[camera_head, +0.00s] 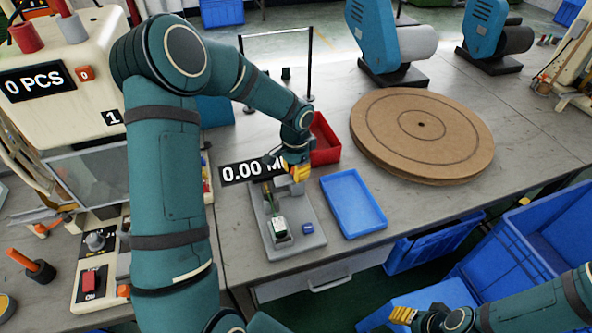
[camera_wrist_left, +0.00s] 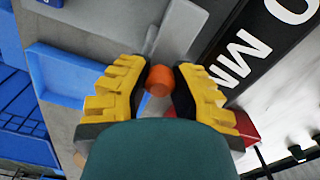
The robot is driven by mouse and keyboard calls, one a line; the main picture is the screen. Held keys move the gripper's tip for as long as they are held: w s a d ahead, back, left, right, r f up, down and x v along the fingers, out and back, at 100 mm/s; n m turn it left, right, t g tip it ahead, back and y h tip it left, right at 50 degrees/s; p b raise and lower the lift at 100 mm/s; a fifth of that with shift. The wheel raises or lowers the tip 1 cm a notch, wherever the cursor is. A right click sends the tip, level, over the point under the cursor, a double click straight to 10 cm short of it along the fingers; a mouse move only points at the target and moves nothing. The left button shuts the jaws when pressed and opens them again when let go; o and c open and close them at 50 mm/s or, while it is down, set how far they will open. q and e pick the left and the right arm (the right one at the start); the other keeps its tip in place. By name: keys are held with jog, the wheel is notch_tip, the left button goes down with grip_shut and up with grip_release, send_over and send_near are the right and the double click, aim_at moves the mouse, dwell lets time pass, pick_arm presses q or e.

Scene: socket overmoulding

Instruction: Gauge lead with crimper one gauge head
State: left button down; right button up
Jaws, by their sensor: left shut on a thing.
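The gauge (camera_head: 312,240) is a grey base on the bench, with a raised grey head (camera_head: 288,187) at its far end. A white-and-green piece (camera_head: 279,227) stands on the base, with thin strands running back toward the head; I cannot make out the lead clearly. My left gripper (camera_head: 299,172) is over the head. In the left wrist view its yellow fingers (camera_wrist_left: 159,88) are shut on an orange knob (camera_wrist_left: 159,79) beside a grey bar. My right gripper (camera_head: 404,315) is low at the right, away from the gauge; its finger gap is unclear.
A display reading 0.00 (camera_head: 240,172) stands behind the gauge. A blue tray (camera_head: 378,224) is right of it and a red bin (camera_head: 333,154) behind. A round brown turntable (camera_head: 470,165) fills the back right. Blue crates (camera_head: 515,258) stand beyond the bench edge.

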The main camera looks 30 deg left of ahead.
aim_at(280, 179)
pick_arm(q)
jog(key=s+a, duration=0.3)
jog(key=shift+s+p, duration=0.25)
jog(key=shift+p, duration=0.05)
jog(key=c, duration=0.8)
grip_release()
jog(key=shift+o, duration=0.2)
jog(key=shift+w+r, duration=0.1)
jog(key=shift+r, duration=0.3)
notch_tip(280, 179, up, 11)
